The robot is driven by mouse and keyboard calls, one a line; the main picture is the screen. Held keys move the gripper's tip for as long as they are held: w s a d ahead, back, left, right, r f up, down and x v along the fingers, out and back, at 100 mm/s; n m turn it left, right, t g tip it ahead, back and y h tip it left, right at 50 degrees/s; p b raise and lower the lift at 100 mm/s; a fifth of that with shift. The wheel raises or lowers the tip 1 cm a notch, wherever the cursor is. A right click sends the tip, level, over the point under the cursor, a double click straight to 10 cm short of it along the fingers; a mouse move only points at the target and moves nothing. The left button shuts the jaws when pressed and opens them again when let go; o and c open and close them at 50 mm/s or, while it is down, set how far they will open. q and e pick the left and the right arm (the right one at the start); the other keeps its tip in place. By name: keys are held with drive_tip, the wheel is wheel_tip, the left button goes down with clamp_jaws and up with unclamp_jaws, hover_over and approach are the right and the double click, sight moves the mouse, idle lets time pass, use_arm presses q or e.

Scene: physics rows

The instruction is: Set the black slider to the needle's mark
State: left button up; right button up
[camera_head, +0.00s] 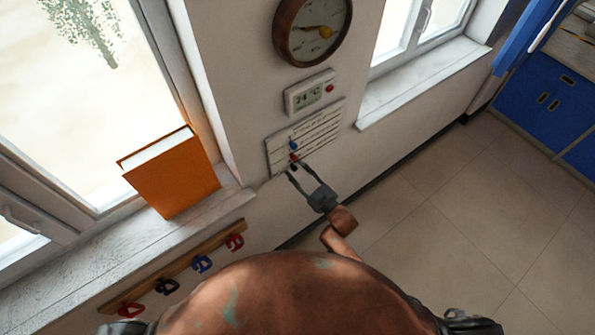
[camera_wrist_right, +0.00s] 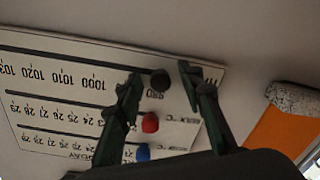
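The white board (camera_head: 322,129) on the wall carries a blue slider (camera_head: 293,145), a red slider (camera_head: 295,157) and a black slider, which shows clearly in the right wrist view (camera_wrist_right: 160,82). There the board appears upside down, and the black slider is at the low end of the row marked 1000, 1010, 1020. My right gripper (camera_head: 302,171) is open, its fingertips on either side of the black slider with visible gaps. A round brown dial (camera_head: 312,30) hangs above; its dark needle points left, with figures too small to read. My left gripper is not in view.
A digital display (camera_head: 310,93) is between dial and board. An orange book (camera_head: 173,174) stands on the left windowsill. A wooden rail (camera_head: 180,266) with coloured hooks is below it. Floor at right is clear.

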clamp_jaws()
idle(0.5)
